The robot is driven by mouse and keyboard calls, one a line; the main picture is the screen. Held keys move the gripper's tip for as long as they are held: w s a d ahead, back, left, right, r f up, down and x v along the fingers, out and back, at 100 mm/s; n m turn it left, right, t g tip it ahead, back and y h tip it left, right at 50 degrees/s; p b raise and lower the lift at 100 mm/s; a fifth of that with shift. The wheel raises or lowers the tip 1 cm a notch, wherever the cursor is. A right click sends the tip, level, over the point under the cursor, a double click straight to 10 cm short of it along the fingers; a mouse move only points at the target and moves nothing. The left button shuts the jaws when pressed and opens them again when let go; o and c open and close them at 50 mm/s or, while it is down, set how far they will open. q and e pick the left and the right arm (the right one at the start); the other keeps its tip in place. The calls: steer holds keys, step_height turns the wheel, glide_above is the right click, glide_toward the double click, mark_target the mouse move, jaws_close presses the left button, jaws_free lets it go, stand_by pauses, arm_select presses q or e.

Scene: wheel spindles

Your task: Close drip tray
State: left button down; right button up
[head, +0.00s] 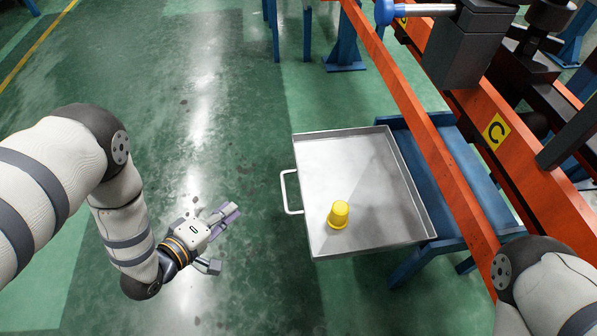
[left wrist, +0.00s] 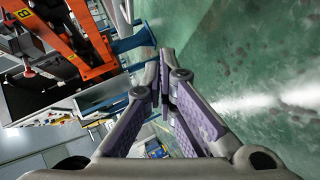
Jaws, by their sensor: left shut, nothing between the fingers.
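The drip tray (head: 350,165) is a shallow, square metal pan in the head view. It is pulled out to the left from under the orange-railed machine. A pale loop handle (head: 285,192) is on its left side. A yellow cup-shaped piece (head: 339,214) sits in the tray near its front left. My left gripper (head: 229,213) is over the floor, left of the handle and apart from it. Its purple-padded fingers (left wrist: 163,62) come together at the tips in the left wrist view, with nothing held. My right gripper is out of view.
A blue frame (head: 455,170) stands behind and to the right of the tray. Orange rails (head: 425,125) run diagonally above its right side, one marked with a yellow C sign (head: 496,131). The green floor (head: 240,130) left of the tray is clear.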

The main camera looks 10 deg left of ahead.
arm_select(q)
steer(key=w+d+n+t+h+b, duration=0.1)
steer(key=w+d+b, duration=0.3)
steer(key=w, duration=0.5)
steer(key=w+d+t+h+b, duration=0.2)
steer(key=w+d+b, duration=0.2)
steer(key=w, duration=0.4)
steer(key=shift+w+d+f+n+b, duration=0.15)
steer(key=shift+w+f+n+b, duration=0.1)
steer(key=shift+w+n+b, duration=0.15)
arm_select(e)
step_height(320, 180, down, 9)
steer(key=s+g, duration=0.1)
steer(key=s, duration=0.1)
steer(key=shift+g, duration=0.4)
arm_select(q)
steer(key=shift+d, duration=0.15)
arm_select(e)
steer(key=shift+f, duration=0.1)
